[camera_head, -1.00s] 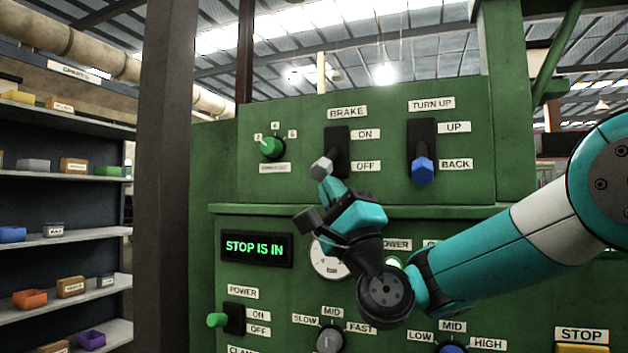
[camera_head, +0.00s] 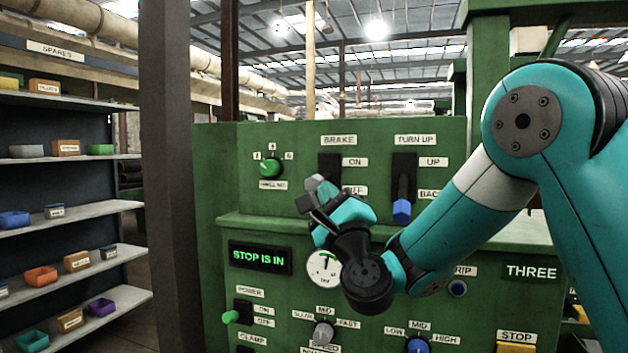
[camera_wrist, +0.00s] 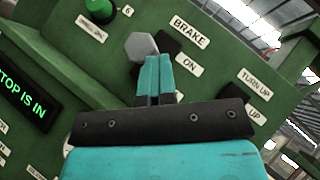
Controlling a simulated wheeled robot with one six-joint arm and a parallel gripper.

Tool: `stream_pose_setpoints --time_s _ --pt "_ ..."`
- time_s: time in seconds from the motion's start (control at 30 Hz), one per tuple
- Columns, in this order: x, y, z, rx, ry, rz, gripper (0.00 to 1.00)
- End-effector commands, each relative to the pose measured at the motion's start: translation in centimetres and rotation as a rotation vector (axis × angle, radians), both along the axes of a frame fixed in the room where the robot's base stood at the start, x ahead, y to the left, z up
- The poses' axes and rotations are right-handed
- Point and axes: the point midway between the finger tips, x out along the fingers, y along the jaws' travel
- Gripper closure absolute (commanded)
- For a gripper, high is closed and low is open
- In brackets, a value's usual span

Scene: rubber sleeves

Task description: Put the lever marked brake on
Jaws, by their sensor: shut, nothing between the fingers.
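The brake lever has a grey knob (camera_head: 314,182), standing out from a black slot plate (camera_head: 329,165) on the green panel. The knob is at the low end, beside the partly hidden OFF label; the ON label (camera_head: 355,162) is above. In the wrist view the grey knob (camera_wrist: 141,46) is just beyond my fingertips, slightly left. My gripper (camera_head: 324,190) is shut and empty, its fingertips close under the knob. It also shows in the wrist view (camera_wrist: 154,58). I cannot tell whether the fingertips touch the knob.
The blue turn-up lever (camera_head: 402,210) is down, right of the brake. A green dial (camera_head: 270,167) is to the left. A lit display (camera_head: 259,257) reads STOP IS IN. A dark post (camera_head: 166,180) and a shelf (camera_head: 75,158) with small bins stand further left.

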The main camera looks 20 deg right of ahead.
Motion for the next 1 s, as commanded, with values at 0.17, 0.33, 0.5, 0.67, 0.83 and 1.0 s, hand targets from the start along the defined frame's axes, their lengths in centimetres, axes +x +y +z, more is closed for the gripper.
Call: stream_pose_setpoints --time_s 0.17,0.33,0.5,0.67,0.83,1.0 --pt "-0.1 0.2 1.4 -0.002 0.015 0.015 1.00" --pt "-0.2 0.1 3.1 -0.002 0.014 0.013 1.00" --pt "0.0 -0.1 4.6 -0.003 0.014 0.010 1.00" --pt "0.0 -0.1 4.2 -0.003 0.014 0.009 1.00" --pt "-0.1 -0.4 3.8 -0.002 0.013 0.008 1.00" --pt "-0.9 -0.9 2.3 -0.001 0.012 0.009 1.00"
